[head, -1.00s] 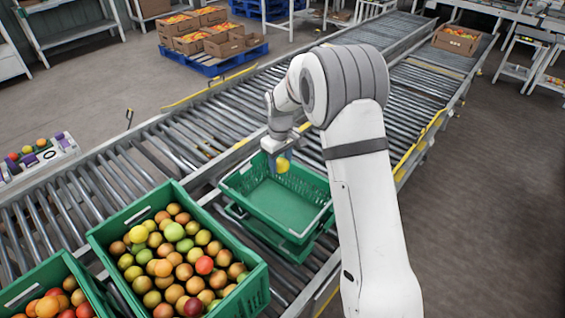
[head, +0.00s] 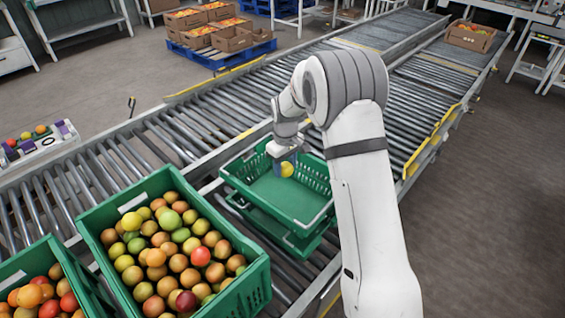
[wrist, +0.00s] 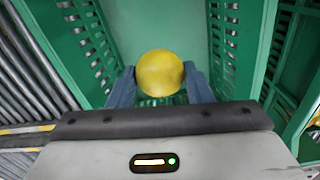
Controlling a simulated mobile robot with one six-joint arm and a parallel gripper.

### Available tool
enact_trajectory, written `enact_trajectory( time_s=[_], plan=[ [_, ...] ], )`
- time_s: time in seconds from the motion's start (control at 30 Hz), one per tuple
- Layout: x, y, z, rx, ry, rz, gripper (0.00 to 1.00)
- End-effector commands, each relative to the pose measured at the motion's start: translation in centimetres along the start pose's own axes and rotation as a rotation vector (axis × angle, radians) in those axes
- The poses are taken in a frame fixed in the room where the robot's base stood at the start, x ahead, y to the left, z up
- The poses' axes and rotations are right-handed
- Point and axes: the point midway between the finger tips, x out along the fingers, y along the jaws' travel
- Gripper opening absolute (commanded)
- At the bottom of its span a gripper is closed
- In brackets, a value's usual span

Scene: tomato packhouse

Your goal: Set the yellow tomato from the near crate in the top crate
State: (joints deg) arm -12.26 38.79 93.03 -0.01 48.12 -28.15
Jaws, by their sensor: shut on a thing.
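A yellow tomato (head: 287,170) is held between the blue fingertips of my gripper (head: 283,166). In the wrist view the tomato (wrist: 160,73) sits between both fingers (wrist: 160,90), over the inside of a green crate. That top crate (head: 318,213) is empty and rests on another green crate (head: 296,246) on the rollers. I cannot tell how far the tomato is above the crate's floor. The near crate (head: 258,262) is green and full of mixed red, orange, green and yellow tomatoes, left of the stacked crates. Another yellow tomato (head: 132,221) lies in it.
A second full green crate (head: 97,290) stands at the lower left. Roller conveyors (head: 215,115) run behind the crates. A white tray with several coloured fruits (head: 62,132) is at the left. Cardboard boxes (head: 217,45) stand on a blue pallet far back.

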Motion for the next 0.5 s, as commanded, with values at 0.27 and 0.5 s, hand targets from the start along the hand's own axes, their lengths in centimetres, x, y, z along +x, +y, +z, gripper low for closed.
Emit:
enact_trajectory(
  time_s=[0.27,0.5],
  plan=[
    [3.9,0.1,0.1,0.003,-0.001,-0.001,0.35],
    [6.8,0.2,0.1,0.003,-0.001,-0.001,0.35]
  ],
)
